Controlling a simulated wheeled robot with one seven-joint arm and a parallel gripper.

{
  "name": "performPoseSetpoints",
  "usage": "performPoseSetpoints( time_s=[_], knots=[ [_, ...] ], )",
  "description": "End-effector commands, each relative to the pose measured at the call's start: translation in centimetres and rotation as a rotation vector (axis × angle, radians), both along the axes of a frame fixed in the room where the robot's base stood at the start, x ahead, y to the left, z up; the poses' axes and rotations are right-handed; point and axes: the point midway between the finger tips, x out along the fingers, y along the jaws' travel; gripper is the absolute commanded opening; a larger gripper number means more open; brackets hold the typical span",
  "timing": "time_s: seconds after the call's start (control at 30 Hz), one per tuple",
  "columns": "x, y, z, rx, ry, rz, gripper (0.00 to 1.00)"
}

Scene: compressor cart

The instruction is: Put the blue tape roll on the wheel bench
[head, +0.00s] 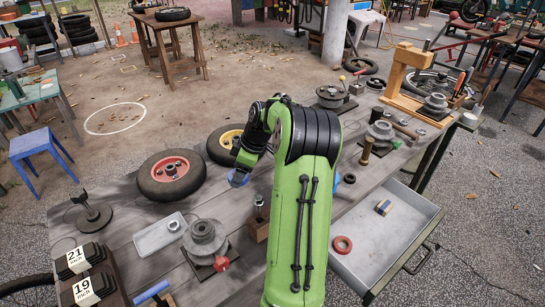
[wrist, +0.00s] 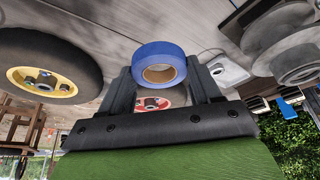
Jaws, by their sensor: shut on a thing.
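The blue tape roll (wrist: 158,62) is between the two fingers of my gripper (wrist: 160,80) in the wrist view, with its open core facing the camera. In the head view the roll (head: 238,179) shows as a small blue shape under my gripper (head: 242,163), over the near grey bench (head: 125,215), right of the red-hubbed wheel. That bench carries a red-hubbed wheel (head: 171,178) and a yellow-hubbed wheel (head: 218,150). A separate brown wooden bench (head: 170,24) with a black tyre (head: 173,14) on top stands far back left. My arm hides part of the near bench.
An open drawer (head: 412,262) at the right holds a red tape roll (head: 342,245) and a small blue-and-yellow block (head: 383,207). A metal tray (head: 160,235) and pulley parts (head: 205,240) crowd the near bench. A blue stool (head: 38,150) stands left. The floor before the brown bench is mostly clear.

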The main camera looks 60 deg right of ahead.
Motion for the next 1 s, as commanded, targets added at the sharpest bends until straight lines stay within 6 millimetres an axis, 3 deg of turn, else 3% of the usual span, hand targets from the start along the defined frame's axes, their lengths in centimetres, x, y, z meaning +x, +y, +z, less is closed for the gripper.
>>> performPoseSetpoints(
  time_s=[0.5,0.87,0.9,1.0],
  knots=[
    [0.0,0.0,-9.9,0.003,0.002,-0.002,0.33],
    [0.0,0.0,-10.4,0.001,0.001,-0.001,0.33],
    [0.0,0.0,-10.3,0.001,0.002,-0.001,0.67],
    [0.0,0.0,-10.3,0.001,0.001,-0.001,0.83]
  ],
)
